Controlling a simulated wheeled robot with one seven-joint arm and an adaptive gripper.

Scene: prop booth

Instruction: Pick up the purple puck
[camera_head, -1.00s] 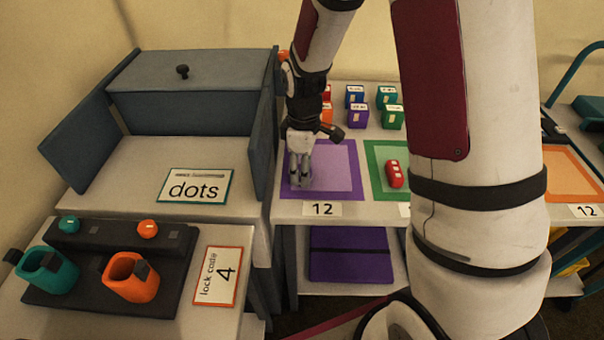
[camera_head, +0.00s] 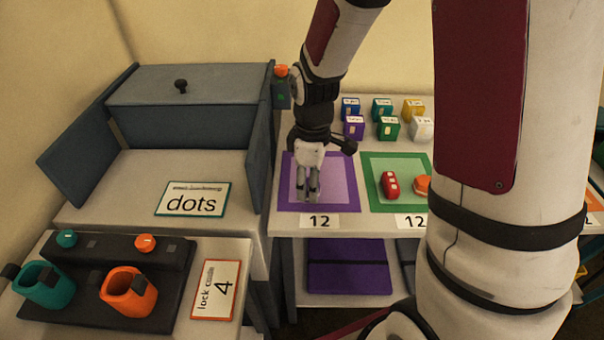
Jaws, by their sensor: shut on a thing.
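I see no purple puck lying free in view. I cannot tell whether the fingertips touch the mat or hover just above it.
Several coloured blocks stand behind. A grey cabinet (camera_head: 185,110) rises on the left. My arm hides much of the right side.

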